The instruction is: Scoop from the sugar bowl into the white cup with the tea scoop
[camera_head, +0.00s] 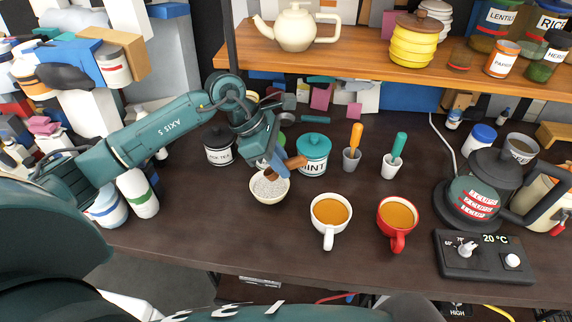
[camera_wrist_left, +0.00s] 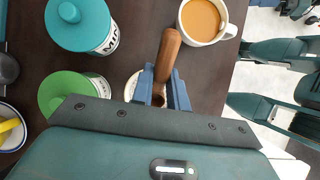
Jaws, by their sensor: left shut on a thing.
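My left gripper (camera_head: 275,163) is shut on the tea scoop (camera_head: 295,162), with its brown wooden handle sticking out to the right. The gripper is over the back edge of the sugar bowl (camera_head: 269,197), a pale bowl of whitish grains. The scoop's lower end is at or just above the grains; contact cannot be told. In the left wrist view the handle (camera_wrist_left: 168,52) rises between the fingers (camera_wrist_left: 166,90), which hide most of the bowl. The white cup (camera_head: 329,225), holding orange-brown tea, stands upright right of the bowl. My right gripper is not in view.
A red cup (camera_head: 397,219) of tea stands right of the white cup. The teal mint jar (camera_head: 314,152) is close behind the gripper. A black tea jar (camera_head: 218,145), two handled holders (camera_head: 352,158), a kettle (camera_head: 490,180) and a control box (camera_head: 484,256) surround. The front counter is clear.

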